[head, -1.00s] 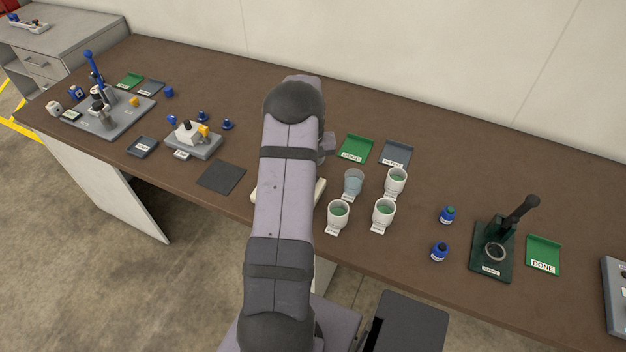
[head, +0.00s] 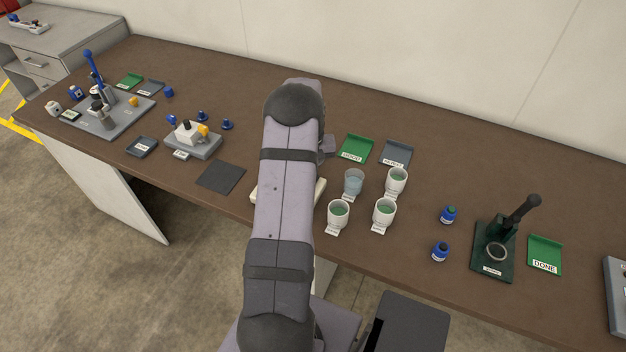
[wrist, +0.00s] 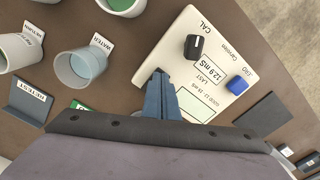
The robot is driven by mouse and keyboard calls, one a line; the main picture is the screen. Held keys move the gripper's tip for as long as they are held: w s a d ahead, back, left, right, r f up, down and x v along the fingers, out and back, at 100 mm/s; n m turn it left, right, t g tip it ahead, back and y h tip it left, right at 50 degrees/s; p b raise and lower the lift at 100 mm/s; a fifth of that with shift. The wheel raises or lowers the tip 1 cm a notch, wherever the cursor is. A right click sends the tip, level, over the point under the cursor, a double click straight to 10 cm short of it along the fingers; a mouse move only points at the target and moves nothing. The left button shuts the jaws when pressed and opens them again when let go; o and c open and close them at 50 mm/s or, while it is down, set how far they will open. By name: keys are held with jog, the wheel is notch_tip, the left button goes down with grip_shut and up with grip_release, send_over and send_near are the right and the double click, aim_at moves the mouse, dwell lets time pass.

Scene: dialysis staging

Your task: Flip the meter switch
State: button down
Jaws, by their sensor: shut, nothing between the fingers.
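The meter is a white box (wrist: 182,32) with printed labels and a display reading 12.9 mS, in the wrist view. A black knob-like switch (wrist: 193,47) with a pale mark sits on it near the word CAL, and a blue button (wrist: 237,84) sits near its right edge. In the head view my arm covers most of the meter; only its pale side (head: 319,190) shows. My gripper (wrist: 160,76) is shut and empty, its fingertips over the meter's left part, apart in the picture from the black switch. Their height above the meter is unclear. The head view hides my gripper.
A cup of clear liquid (head: 353,182) and white cups of green liquid (head: 338,213) stand right of the meter, near a green tray (head: 356,149) and a grey tray (head: 396,153). A dark mat (head: 221,176) lies to its left. The table's front edge is close.

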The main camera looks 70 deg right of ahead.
notch_tip(320, 180, up, 7)
jog(key=p, duration=0.5)
dwell(0.6)
jog(key=shift+f, duration=0.15)
jog(key=w+a+r+n, duration=0.35)
jog(key=w+a, duration=0.35)
jog(key=a, duration=0.5)
jog(key=w+a+r+n, duration=0.2)
jog(key=w+a+r, duration=0.4)
jog(key=a, duration=0.6)
jog(key=s+a+n, duration=0.3)
jog(key=s+a, duration=0.1)
jog(key=a, duration=0.7)
jog(key=s+a+n, duration=0.3)
jog(key=s+a, duration=0.1)
jog(key=a, duration=0.8)
jog(key=shift+a+r, duration=0.2)
jog(key=shift+r, duration=0.15)
